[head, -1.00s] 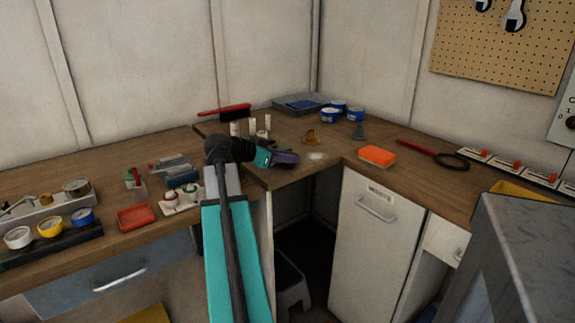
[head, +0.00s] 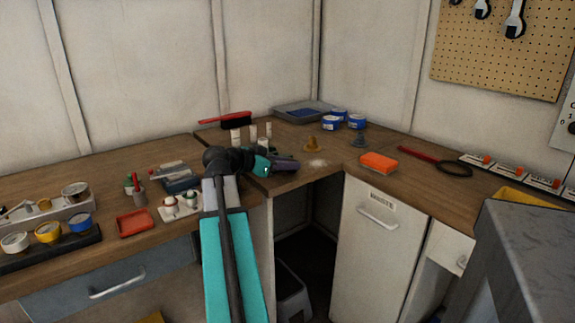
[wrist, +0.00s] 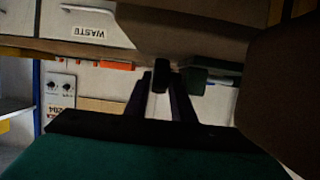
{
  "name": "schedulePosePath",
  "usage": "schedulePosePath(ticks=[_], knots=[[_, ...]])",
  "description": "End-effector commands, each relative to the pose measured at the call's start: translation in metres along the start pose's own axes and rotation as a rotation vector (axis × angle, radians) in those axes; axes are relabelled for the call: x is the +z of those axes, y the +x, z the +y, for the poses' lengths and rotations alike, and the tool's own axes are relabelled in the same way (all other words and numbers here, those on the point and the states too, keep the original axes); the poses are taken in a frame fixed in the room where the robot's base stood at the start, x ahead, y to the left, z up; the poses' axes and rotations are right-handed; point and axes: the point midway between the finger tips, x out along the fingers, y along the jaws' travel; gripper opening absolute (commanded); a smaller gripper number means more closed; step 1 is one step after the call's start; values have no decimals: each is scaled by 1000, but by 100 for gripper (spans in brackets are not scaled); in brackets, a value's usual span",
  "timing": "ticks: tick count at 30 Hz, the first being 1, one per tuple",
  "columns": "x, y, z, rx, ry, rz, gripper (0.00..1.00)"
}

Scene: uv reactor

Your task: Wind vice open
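My gripper (head: 292,165) is over the near edge of the wooden bench by the inner corner, pointing right in the head view. In the wrist view its two dark purple fingers (wrist: 161,90) stand apart with a light gap between them. A dark knob-like end (wrist: 160,76) shows between or just beyond the tips; I cannot tell whether they touch it. A dark green block (wrist: 205,80) is close beside it. I cannot identify the vice for sure. A blue-grey metal piece (head: 182,184) on the left bench may be it, or it may be hidden behind my gripper.
White bottles (head: 252,133) stand behind my gripper. A red tray (head: 135,222) and tape rolls (head: 47,232) are at left. A grey cabinet (head: 520,250) is close at right.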

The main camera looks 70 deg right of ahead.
Motion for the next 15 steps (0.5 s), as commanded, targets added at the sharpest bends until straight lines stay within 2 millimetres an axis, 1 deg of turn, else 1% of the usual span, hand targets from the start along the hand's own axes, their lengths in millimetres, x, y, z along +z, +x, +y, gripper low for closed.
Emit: schedulePosePath(ticks=[1, 5, 8, 11, 15], knots=[[-1, -1, -3, -7, 1, 1, 27], [0, -6, -3, -9, 1, 0, 27], [0, -14, -3, -8, 0, 0, 27], [0, -25, -2, -8, 0, -1, 27], [0, -45, -2, -6, 0, 0, 27]])
